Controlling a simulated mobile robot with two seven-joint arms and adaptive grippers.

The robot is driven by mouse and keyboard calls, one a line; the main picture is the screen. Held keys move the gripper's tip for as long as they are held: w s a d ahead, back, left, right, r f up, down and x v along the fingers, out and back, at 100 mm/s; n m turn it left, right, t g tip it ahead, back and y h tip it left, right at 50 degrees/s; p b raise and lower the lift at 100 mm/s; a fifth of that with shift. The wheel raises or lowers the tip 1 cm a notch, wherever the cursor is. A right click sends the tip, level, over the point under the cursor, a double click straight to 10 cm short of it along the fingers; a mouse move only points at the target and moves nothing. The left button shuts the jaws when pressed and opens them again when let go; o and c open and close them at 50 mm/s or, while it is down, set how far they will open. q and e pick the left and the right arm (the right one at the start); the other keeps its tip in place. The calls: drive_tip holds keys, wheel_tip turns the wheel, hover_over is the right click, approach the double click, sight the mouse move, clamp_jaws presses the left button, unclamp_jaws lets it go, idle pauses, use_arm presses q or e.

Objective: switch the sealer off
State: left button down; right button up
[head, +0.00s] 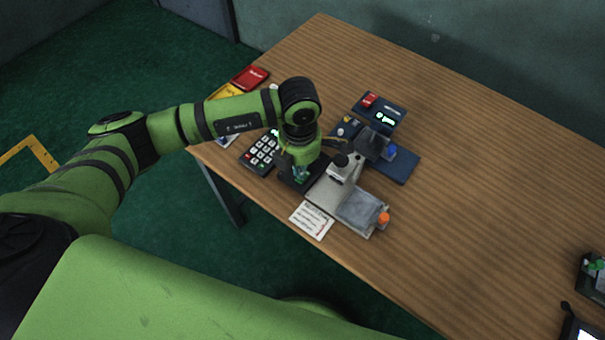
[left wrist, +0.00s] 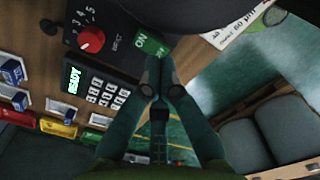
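The sealer's dark control box, with a red dial marked HEAT (left wrist: 92,40), shows in the left wrist view. Its green rocker switch (left wrist: 151,44) reads ON on the raised green part. In the head view the dark box is mostly hidden under my left gripper (head: 299,176). In the left wrist view the left gripper (left wrist: 158,76) has its fingertips together, empty, just below the rocker. I cannot tell whether they touch it. My right gripper is not in view.
A keypad (head: 260,151) with a lit READY display (left wrist: 74,80) stands beside the box. A grey device (head: 322,193) with an orange knob (head: 384,218) is to the right. A printed card (head: 312,220) lies near the front edge. The table's right half is largely clear.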

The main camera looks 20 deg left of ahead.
use_arm(q)
drive_tip(key=shift+f+b, duration=1.15)
drive_tip(key=shift+f, duration=0.1)
idle(0.9)
drive_tip(key=shift+r+p, duration=0.6)
drive_tip(key=shift+r, duration=0.25)
drive_tip(key=shift+r+p, duration=1.55)
drive_tip(key=shift+r, duration=1.15)
